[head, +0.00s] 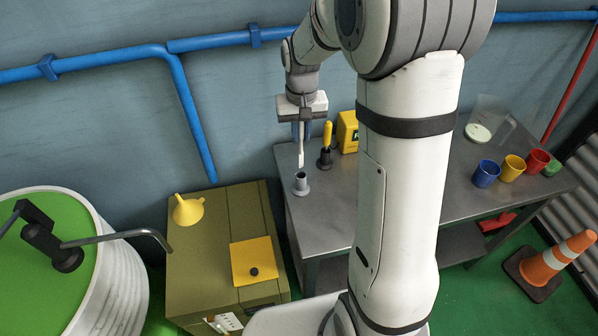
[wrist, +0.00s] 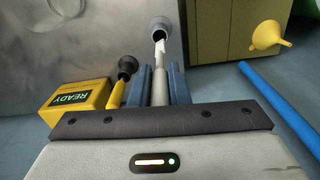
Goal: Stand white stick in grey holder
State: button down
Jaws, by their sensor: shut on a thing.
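The white stick (head: 301,156) hangs upright from my gripper (head: 302,130), which is shut on its upper part. The grey holder (head: 301,184) stands on the metal table near its left edge. In the head view the stick's lower end is close above the holder's mouth. In the wrist view the white stick (wrist: 160,58) runs between the blue fingers of my gripper (wrist: 161,84), its tip overlapping the opening of the grey holder (wrist: 160,28). I cannot tell whether the tip is inside the mouth or just above it.
A black holder (head: 325,160) with a yellow-handled tool (head: 327,133) stands right beside the grey one. A yellow box (head: 347,131) is behind it. Blue (head: 486,174), yellow (head: 512,168) and red (head: 537,161) cups stand farther right. An olive cabinet (head: 185,265) adjoins the table's left.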

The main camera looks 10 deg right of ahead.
aim_at(301, 153)
jog(key=shift+w+f, duration=0.2)
jog(key=shift+f, duration=0.05)
notch_tip(301, 153, down, 10)
jog(key=shift+r+p, duration=0.25)
jog(key=shift+p, duration=0.55)
jog(key=shift+f, duration=0.2)
jog(key=c, duration=1.4)
grip_release()
jog(key=shift+r, duration=0.1)
